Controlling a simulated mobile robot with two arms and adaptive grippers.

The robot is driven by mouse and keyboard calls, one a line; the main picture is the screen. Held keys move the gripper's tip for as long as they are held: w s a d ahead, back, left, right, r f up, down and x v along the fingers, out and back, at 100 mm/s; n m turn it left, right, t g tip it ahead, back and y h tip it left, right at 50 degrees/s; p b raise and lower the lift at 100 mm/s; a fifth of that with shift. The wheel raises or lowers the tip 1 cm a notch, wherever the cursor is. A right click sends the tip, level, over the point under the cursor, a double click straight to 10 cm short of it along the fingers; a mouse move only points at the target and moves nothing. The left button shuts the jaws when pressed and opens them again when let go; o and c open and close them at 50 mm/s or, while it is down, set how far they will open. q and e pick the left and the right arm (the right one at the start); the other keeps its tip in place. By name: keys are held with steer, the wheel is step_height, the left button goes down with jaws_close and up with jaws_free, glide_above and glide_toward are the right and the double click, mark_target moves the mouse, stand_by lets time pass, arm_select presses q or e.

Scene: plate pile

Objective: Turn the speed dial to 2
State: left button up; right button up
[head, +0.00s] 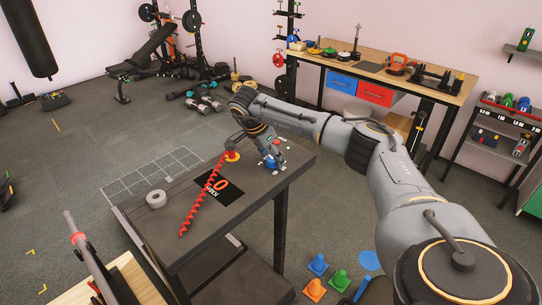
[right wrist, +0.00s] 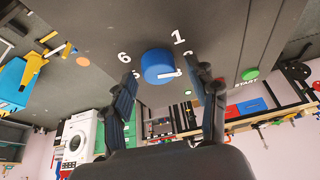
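The blue speed dial (right wrist: 158,66) sits on the dark panel of the console in the right wrist view. The numbers 6 and 1 show beside it, and a 5 is partly hidden. A short white mark on the dial points to the right in that view. My right gripper (right wrist: 166,73) is open, with one finger on each side of the dial. I cannot tell whether the fingers touch it. In the head view the dial (head: 271,163) shows blue under my right gripper (head: 274,161). My left gripper is not in view.
A green START button (right wrist: 250,74) lies beside the dial. The console top (head: 165,233) also holds a display reading 0 (head: 220,184), a red coiled cord (head: 196,206) and a grey roll (head: 156,199). Colored cones (head: 317,264) stand on the floor at front.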

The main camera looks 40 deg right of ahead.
steer(key=shift+a+r, duration=0.15)
steer(key=shift+r, duration=0.05)
steer(key=v, duration=1.1)
steer(key=shift+r, duration=0.25)
steer(key=shift+a, duration=0.15)
